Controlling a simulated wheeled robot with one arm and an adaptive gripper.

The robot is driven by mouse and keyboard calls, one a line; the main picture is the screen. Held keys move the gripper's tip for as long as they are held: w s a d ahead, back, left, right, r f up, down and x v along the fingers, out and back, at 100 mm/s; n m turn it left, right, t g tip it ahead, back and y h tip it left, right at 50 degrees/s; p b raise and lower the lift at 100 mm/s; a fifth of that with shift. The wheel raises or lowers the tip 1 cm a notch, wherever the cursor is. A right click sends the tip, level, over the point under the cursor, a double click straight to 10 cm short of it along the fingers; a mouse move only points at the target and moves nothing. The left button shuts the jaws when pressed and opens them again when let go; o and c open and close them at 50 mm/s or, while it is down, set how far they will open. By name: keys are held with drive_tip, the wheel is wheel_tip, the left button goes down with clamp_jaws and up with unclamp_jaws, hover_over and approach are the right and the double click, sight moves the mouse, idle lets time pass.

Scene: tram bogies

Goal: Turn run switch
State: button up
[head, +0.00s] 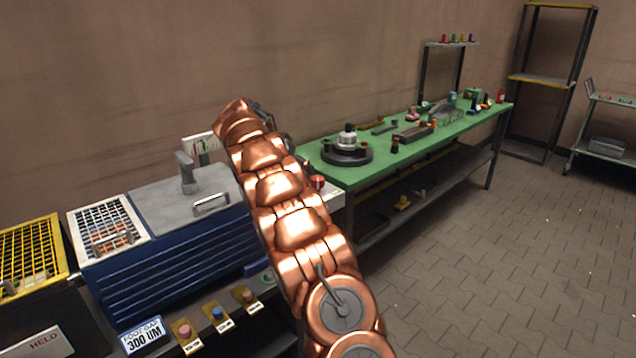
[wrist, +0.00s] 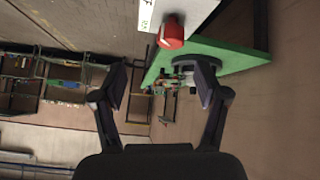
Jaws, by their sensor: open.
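No control in view carries a readable run switch label, so I cannot tell which one it is. A red knob (head: 318,182) stands on a pale box at the near end of the green bench. In the wrist view a red knob (wrist: 171,34) sticks out from a white panel at the top, beyond and above my gripper (wrist: 161,90). My gripper is open and empty, with its fingers wide apart and not touching the knob. In the head view my copper arm hides most of the gripper and part of the pale box.
The blue machine (head: 170,255) with a grey lid stands left of my arm. Small labelled knobs, one blue (head: 217,313), line its front shelf. The green bench (head: 420,150) holds a round fixture (head: 347,150) and several small parts. The floor at right is clear.

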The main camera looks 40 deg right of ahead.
sight(317, 178)
drive_tip(key=shift+w+d+f+m+h+p, duration=0.15)
drive_tip(key=shift+w+d+f+m, duration=0.25)
drive_tip(key=shift+d+f, duration=1.25)
drive_tip(key=shift+w+d+f+m+h+p, duration=0.1)
drive_tip(key=shift+w+d+f+m+p, duration=0.25)
drive_tip(key=shift+d+f, duration=1.2)
drive_tip(key=shift+w+d+f+m+h+p, duration=0.1)
drive_tip(key=shift+w+d+f+m, duration=0.3)
drive_tip(key=shift+d+f, duration=1.25)
drive_tip(key=shift+w+d+r, duration=0.1)
drive_tip(key=shift+d+r, duration=0.25)
drive_tip(key=shift+r, duration=0.05)
drive_tip(key=c, duration=1.2)
